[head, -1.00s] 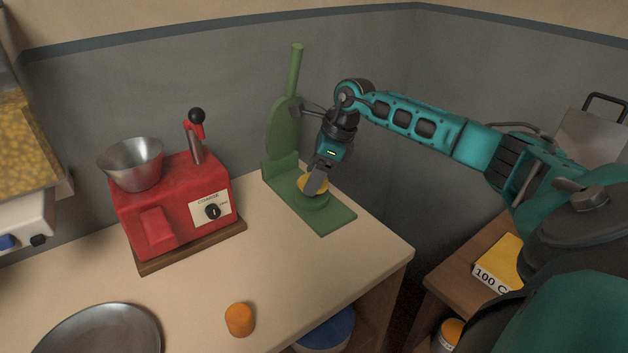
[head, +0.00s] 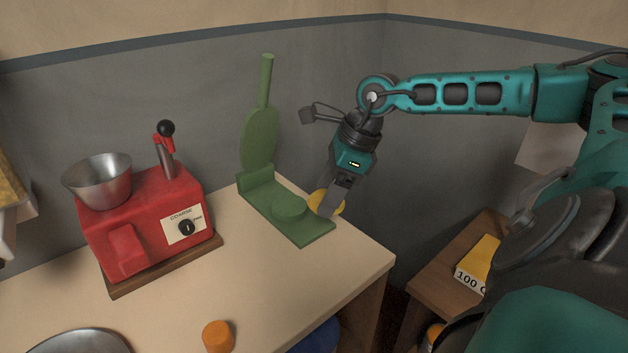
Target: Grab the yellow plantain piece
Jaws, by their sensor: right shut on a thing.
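The yellow plantain piece (head: 317,198) is a flat yellow disc, partly hidden behind the fingers of my right gripper (head: 328,206). My right gripper is shut on it and holds it just right of the green press's (head: 262,205) round base pad. The press stands open on the counter, its hinged plate and handle upright, and its pad (head: 290,208) is bare. My left gripper is not in view.
A red grinder (head: 145,225) with a metal bowl and a lever stands left of the press. An orange cylindrical piece (head: 218,337) and a metal plate (head: 80,342) are at the front. A lower wooden surface (head: 455,270) with a yellow box is at right.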

